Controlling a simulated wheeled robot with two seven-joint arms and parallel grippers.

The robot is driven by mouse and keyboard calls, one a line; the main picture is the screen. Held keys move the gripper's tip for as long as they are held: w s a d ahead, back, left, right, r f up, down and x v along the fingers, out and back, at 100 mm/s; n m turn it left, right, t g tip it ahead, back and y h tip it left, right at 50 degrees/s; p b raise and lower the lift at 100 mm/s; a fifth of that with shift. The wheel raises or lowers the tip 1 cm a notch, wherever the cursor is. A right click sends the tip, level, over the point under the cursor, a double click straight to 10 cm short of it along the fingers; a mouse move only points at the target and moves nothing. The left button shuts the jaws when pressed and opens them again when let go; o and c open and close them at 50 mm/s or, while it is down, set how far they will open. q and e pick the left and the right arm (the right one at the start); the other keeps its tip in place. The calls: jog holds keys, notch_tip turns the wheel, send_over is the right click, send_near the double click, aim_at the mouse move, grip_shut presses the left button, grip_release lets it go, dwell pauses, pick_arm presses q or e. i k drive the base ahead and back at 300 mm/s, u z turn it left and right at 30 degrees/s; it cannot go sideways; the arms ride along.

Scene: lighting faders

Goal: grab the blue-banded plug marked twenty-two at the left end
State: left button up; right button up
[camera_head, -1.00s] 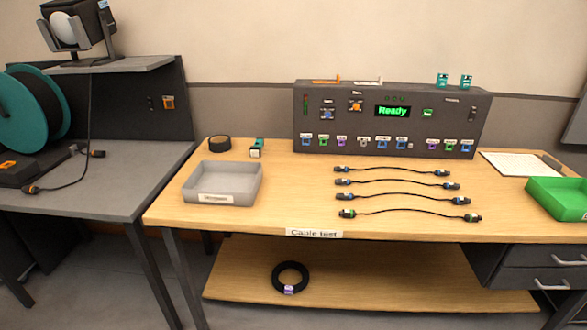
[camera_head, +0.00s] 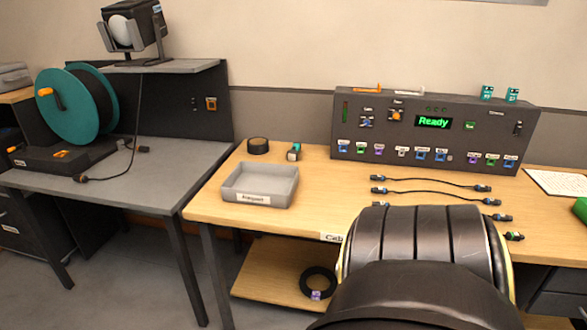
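Several black cables lie in rows on the wooden bench. The farthest cable (camera_head: 430,181) shows whole, with a plug at its left end (camera_head: 375,179) and another at its right end. The second cable's left plug (camera_head: 379,191) also shows, and its right plug (camera_head: 491,202) is clear. A plug with a green band (camera_head: 514,236) sticks out at right. The plugs are too small to read a number or be sure of a blue band. Neither gripper is in view.
A grey tray (camera_head: 262,196) sits at the bench's left. A tester (camera_head: 433,160) reading "Ready" stands at the back. Black tape (camera_head: 258,146) lies behind the tray. A grey table (camera_head: 160,166) with a teal reel (camera_head: 70,105) stands left. A black coil (camera_head: 318,283) lies on the lower shelf.

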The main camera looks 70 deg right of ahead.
aim_at(379, 177)
jog(key=u, duration=0.3)
jog(key=k, duration=1.4)
jog(key=z, duration=0.65)
